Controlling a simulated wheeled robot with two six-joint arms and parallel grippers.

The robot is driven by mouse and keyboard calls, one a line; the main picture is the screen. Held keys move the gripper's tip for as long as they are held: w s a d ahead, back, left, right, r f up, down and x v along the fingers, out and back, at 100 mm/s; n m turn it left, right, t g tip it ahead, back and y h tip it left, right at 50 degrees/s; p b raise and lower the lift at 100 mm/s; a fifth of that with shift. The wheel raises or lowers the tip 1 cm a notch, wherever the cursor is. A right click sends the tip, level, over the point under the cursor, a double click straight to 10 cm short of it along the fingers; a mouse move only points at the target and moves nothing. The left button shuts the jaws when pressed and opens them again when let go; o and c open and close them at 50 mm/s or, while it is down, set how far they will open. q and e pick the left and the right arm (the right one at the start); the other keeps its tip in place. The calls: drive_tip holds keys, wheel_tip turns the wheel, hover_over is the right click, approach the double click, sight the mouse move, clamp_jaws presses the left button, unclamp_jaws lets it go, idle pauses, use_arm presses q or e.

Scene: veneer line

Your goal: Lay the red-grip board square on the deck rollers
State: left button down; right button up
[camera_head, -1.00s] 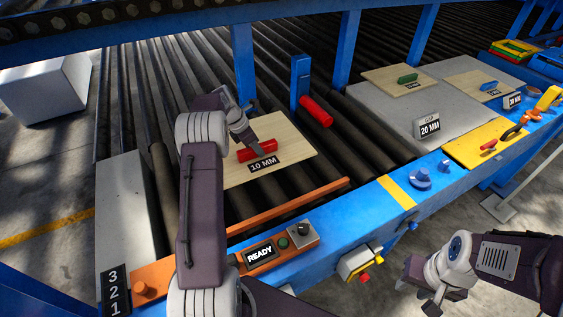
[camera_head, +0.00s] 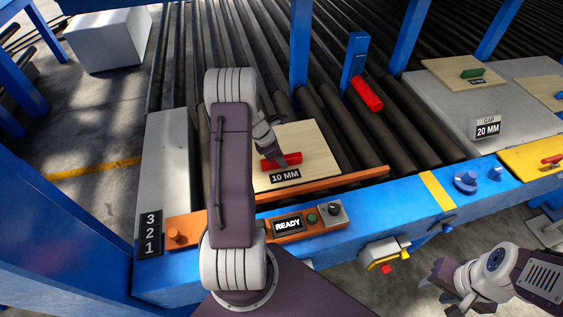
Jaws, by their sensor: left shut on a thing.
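The red-grip board (camera_head: 312,148) is a light wooden square labelled 10 MM, with a red grip (camera_head: 291,160) on top. It lies on or just above the dark deck rollers (camera_head: 392,140), near the orange rail; I cannot tell whether it touches them. My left gripper (camera_head: 277,163) is shut on the red grip. My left arm hides the board's left part. My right gripper (camera_head: 447,289) hangs over the floor at the lower right, clear of everything; its jaw opening is too small to judge.
The orange rail (camera_head: 330,186) runs along the deck's front edge. A red cylinder (camera_head: 367,93) on a blue post stands behind the board. A grey plate (camera_head: 440,103) at right bears a green-grip board (camera_head: 450,75) and the GAP 20 MM sign (camera_head: 486,127). A READY panel (camera_head: 288,224) sits in front.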

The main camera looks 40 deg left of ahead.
use_arm(q)
drive_tip(key=shift+w+a+f, duration=0.1)
drive_tip(key=shift+f, duration=0.75)
drive_tip(key=c, duration=1.2)
unclamp_jaws()
drive_tip(key=shift+f, duration=0.1)
drive_tip(key=shift+o, duration=0.2)
drive_tip(key=v, duration=1.2)
drive_tip(key=s+d+m+g+y, duration=0.1)
drive_tip(key=s+d+m, duration=0.5)
drive_tip(key=d+m, duration=0.5)
drive_tip(key=s+d+m+g+y, duration=0.1)
drive_tip(key=s+d+m, duration=0.5)
drive_tip(key=d+m, duration=0.5)
drive_tip(key=m, duration=0.6)
drive_tip(key=shift+d+r+y, duration=0.25)
drive_tip(key=shift+y, duration=0.05)
